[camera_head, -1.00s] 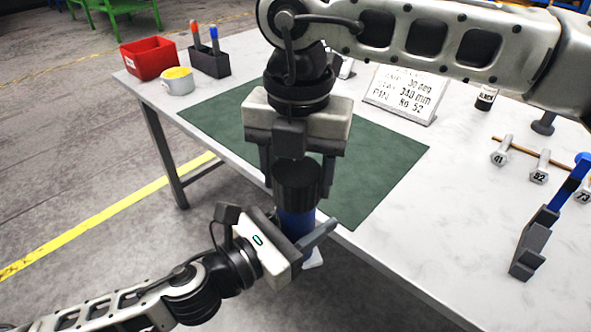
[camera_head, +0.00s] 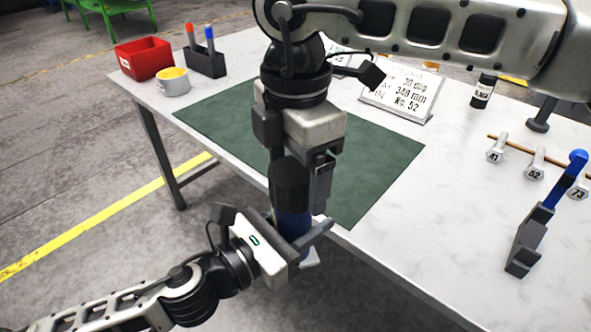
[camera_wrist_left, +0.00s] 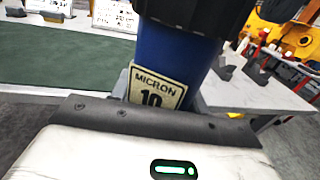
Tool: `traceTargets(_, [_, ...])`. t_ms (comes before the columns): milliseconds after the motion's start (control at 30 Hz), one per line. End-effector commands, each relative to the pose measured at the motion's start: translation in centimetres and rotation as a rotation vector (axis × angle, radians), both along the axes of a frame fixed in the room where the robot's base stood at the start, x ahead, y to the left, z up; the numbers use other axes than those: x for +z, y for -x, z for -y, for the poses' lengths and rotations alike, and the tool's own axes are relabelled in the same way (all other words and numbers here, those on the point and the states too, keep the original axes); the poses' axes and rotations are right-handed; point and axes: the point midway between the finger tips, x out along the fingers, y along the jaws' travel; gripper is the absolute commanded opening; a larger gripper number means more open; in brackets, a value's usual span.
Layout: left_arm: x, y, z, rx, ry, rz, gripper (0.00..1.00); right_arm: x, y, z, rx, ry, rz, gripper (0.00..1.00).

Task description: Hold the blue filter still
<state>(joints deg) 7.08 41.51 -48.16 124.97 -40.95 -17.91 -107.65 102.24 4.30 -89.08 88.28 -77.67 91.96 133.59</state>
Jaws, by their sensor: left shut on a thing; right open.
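In the left wrist view the blue filter (camera_wrist_left: 172,55) carries a "MICRON 10" label (camera_wrist_left: 158,88), and the black cap (camera_wrist_left: 200,14) is cut by the top edge. My right gripper (camera_head: 298,180) points down over the cap, open, one finger on its right side. The other finger is partly hidden, and I cannot tell whether either touches the cap.
The green mat (camera_head: 220,115) lies behind the filter on the white table (camera_head: 420,215). A red bin (camera_head: 143,60), a yellow-filled cup (camera_head: 173,82) and a pen holder (camera_head: 206,62) stand back left.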

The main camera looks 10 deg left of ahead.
Motion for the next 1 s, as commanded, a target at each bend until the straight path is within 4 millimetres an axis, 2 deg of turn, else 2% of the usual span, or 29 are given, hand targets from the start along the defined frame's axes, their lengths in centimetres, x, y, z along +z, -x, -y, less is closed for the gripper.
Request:
traceTargets(300, [0.3, 0.0, 0.0, -0.001, 0.003, 0.005, 0.0, 6.5, -0.1, 0.0, -0.001, -0.003, 0.004, 0.81])
traceTargets(500, [0.3, 0.0, 0.0, -0.001, 0.003, 0.005, 0.0, 9.9, -0.1, 0.0, -0.001, -0.001, 0.003, 0.81])
traceTargets(700, [0.3, 0.0, 0.0, -0.001, 0.003, 0.005, 0.0, 11.3, -0.1, 0.0, -0.001, -0.001, 0.002, 0.81])
traceTargets(1000, [0.3, 0.0, 0.0, -0.001, 0.002, 0.004, 0.0, 11.4, -0.1, 0.0, -0.001, -0.001, 0.001, 0.81])
